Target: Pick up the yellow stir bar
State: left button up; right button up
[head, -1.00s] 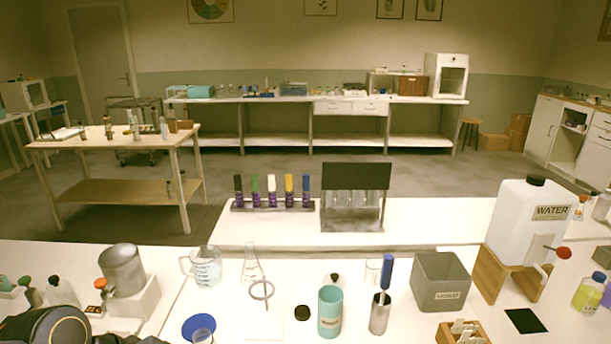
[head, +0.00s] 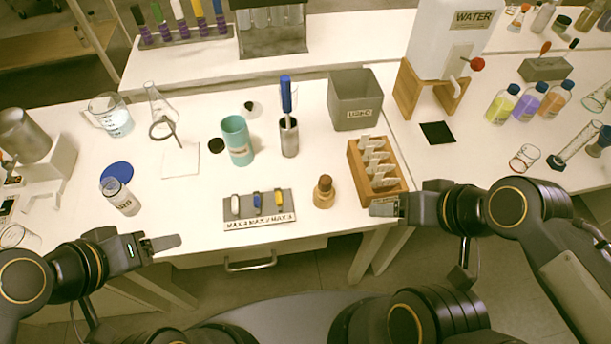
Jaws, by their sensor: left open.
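The yellow stir bar (head: 279,200) stands in the right slot of a small grey holder (head: 258,221) near the table's front edge. A blue bar (head: 257,201) and a white bar (head: 235,205) stand to its left in the same holder. My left gripper (head: 166,243) is open and empty, left of the holder and in front of the table edge. My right gripper (head: 384,208) is at the front edge, right of the holder and just in front of the wooden rack; its fingers overlap in this view, so its opening is unclear.
A brown-capped amber bottle (head: 324,192) stands just right of the holder. A wooden rack (head: 398,186) with white pieces is further right. A labelled vial (head: 121,197) stands left. Behind are a teal cup (head: 237,141), a metal cup (head: 289,139) with a blue-handled tool and a grey bin (head: 355,100).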

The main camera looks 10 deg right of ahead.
aim_at(277, 197)
jog(key=j+z, duration=0.15)
jog(key=j, duration=1.2)
